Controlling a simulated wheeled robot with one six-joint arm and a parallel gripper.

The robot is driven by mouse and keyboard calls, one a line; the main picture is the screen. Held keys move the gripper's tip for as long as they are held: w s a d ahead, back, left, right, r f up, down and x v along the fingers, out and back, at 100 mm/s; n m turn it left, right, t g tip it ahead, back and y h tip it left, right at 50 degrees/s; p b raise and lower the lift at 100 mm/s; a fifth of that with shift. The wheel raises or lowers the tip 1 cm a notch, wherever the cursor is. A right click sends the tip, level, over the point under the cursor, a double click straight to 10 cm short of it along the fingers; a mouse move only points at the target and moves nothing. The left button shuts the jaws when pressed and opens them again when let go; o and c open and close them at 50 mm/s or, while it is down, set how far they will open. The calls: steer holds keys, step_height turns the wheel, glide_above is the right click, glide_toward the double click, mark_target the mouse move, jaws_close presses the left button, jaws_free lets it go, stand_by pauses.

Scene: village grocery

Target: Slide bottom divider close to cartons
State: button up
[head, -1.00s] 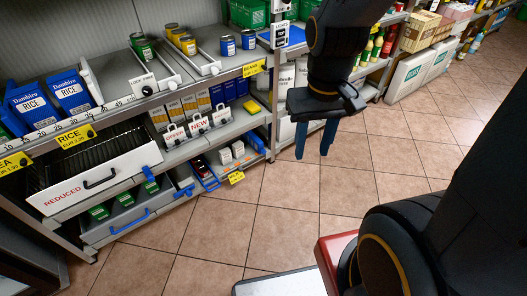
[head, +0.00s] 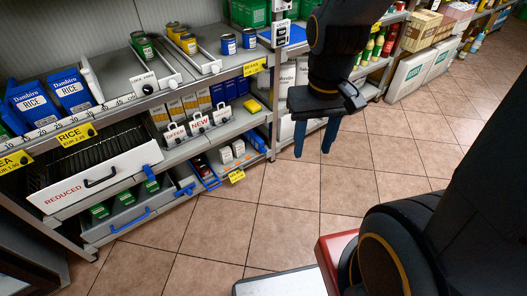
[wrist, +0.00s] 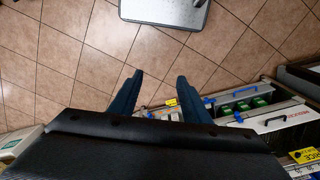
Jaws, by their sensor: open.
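On the bottom shelf in the head view, small white cartons (head: 231,151) stand side by side. A blue-framed divider (head: 207,174) stands just left of them, with dark and red goods by it. Another blue divider (head: 256,142) stands to their right, near the shelf's right end. I cannot tell which one is meant. My gripper (head: 314,138) is open and empty, its blue fingers pointing down over the aisle floor, right of the shelf and apart from it. In the wrist view, the open fingers (wrist: 158,98) show with floor tiles and part of the shelf beyond.
A white REDUCED drawer (head: 95,178) and a grey drawer with a blue handle (head: 130,222) project at the lower left. OFFER and NEW tags (head: 197,124) hang on the shelf above the cartons. White boxes (head: 412,74) stand at the back right.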

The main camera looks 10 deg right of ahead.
mark_target(265, 152)
steer(key=w+d+f+n+t+b, duration=0.1)
steer(key=w+d+f+t+b, duration=0.15)
steer(key=w+f+b, duration=0.8)
steer(key=w+d+f+t+y+b, duration=0.15)
steer(key=w+f+t+b, duration=0.35)
steer(key=w+f, duration=1.1)
steer(key=w+d+f+n+t+h+b, duration=0.1)
steer(key=w+d+f+t+b, duration=0.15)
steer(key=w+f+b, duration=1.1)
steer(key=w+f+t+y+b, duration=0.25)
steer(key=w+f+b, duration=0.25)
steer(key=w+f, duration=0.75)
step_height(265, 152, down, 17)
steer(key=n+t+y+b, duration=0.25)
steer(key=y+b, duration=0.25)
steer(key=b, duration=0.5)
steer(key=shift+m+t, duration=0.4)
steer(key=shift+m, duration=0.05)
steer(key=shift+s+a+b+x, duration=0.15)
steer(key=shift+b+x, duration=0.55)
steer(key=shift+x, duration=0.55)
steer(key=shift+a+b+x, duration=0.2)
steer(key=shift+b+x, duration=0.45)
steer(key=shift+x, duration=0.65)
steer(key=shift+s+a+b+x, duration=0.15)
steer(key=shift+b+x, duration=0.55)
steer(key=shift+x, duration=0.55)
jaws_close()
